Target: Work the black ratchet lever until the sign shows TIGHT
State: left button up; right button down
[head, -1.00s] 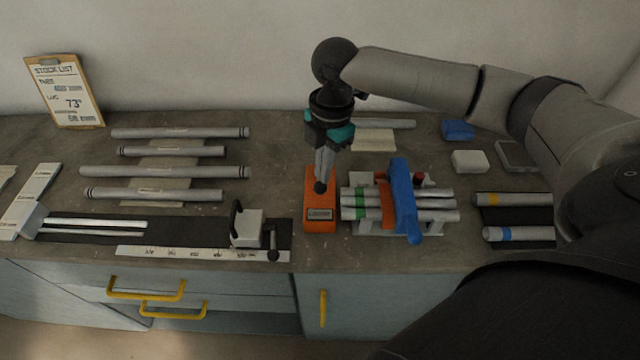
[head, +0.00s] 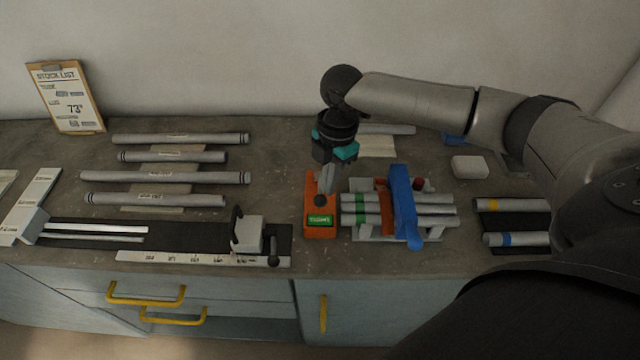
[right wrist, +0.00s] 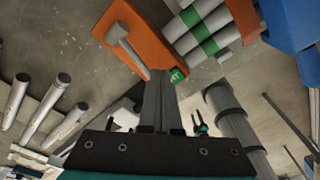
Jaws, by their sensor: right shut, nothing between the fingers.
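The orange ratchet housing (head: 312,187) stands on the bench, left of the clamped tubes. It also fills the top of the right wrist view (right wrist: 170,52). The sign (head: 320,221) on its front end is green; its small lettering looks like TIGHT. The black lever's round knob (head: 320,201) lies low over the housing, just behind the sign. The lever shows as a stalk with a blunt end in the wrist view (right wrist: 131,48). My right gripper (head: 325,187) is shut and empty, pointing down at the lever; I cannot tell whether they touch. My left gripper is out of view.
Green-banded tubes (head: 354,209) lie in a jig under a blue bar (head: 403,200), close right of the housing. A grey stop block (head: 247,233) with a black handle stands left. Loose tubes (head: 180,138) lie at the back left.

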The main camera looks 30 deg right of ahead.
jog(key=shift+w+d+r, duration=0.1)
jog(key=shift+d+r, duration=0.2)
jog(key=shift+d, duration=0.5)
jog(key=shift+f, duration=0.1)
notch_tip(320, 180, up, 15)
jog(key=d, duration=0.1)
jog(key=shift+w+d+p, duration=0.15)
jog(key=shift+d+p, duration=0.05)
jog(key=shift+p, duration=0.2)
dwell(0.5)
